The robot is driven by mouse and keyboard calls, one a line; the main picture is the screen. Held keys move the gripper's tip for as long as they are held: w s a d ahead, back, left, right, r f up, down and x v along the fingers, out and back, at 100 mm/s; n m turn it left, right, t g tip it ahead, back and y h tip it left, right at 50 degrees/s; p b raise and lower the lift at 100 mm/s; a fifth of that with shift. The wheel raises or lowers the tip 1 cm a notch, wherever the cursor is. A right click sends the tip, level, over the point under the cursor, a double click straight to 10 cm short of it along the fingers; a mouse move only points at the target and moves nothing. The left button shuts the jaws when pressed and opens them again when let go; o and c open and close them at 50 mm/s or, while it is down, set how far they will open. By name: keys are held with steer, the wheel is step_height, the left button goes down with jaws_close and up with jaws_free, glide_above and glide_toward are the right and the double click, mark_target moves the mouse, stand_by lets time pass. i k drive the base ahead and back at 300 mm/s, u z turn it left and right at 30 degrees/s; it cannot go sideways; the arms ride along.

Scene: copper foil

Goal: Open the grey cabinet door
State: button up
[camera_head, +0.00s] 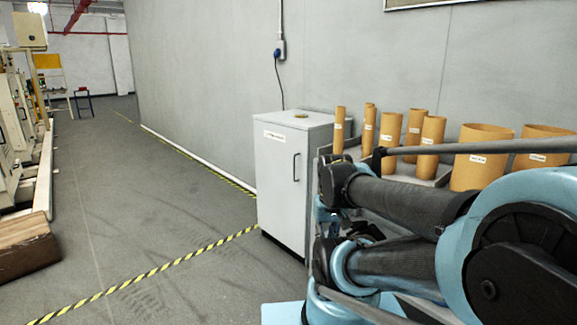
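The grey cabinet (301,122) stands against the grey wall, right of the picture's middle. Its door (274,185) faces me and looks shut. A dark vertical handle (295,167) sits near the door's right edge, and a white label is near its top. My arm fills the lower right of the picture, in front of the cabinet's right side. I cannot make out my gripper's fingers in this view, and nothing shows touching the handle.
Several cardboard tubes (390,130) stand on a surface to the right of the cabinet. A yellow-black floor stripe (165,267) crosses the grey floor (130,200), which is open left of the cabinet. Machines (15,125) and a brown box (26,246) are at the far left.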

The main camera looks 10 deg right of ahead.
mark_target(282, 151)
steer(key=i, duration=1)
